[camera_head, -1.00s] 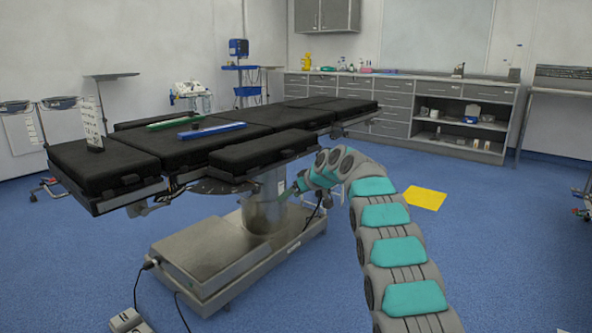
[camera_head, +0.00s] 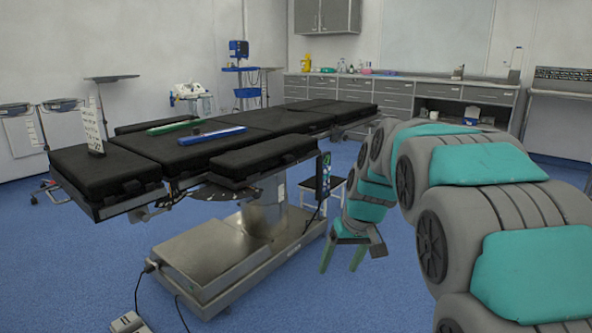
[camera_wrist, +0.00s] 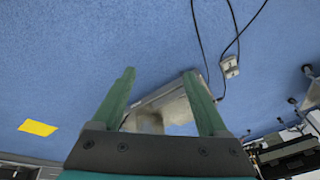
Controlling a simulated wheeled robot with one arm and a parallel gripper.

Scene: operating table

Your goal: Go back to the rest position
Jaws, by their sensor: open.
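My gripper (camera_head: 342,258) is open and empty in the head view. It points down over the blue floor, to the right of the operating table's base, with my arm curving in from the right edge. In the wrist view its two green fingers (camera_wrist: 160,95) are spread apart with nothing held between them. The grey table base (camera_wrist: 160,103) shows beyond and between the fingers, apart from them.
The operating table (camera_head: 200,155) has black pads, with a green item (camera_head: 173,127) and a blue item (camera_head: 213,134) on top. A yellow floor patch (camera_wrist: 38,128) shows in the wrist view. Cables (camera_wrist: 203,45) lie on the floor. Grey cabinets (camera_head: 390,97) line the back wall.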

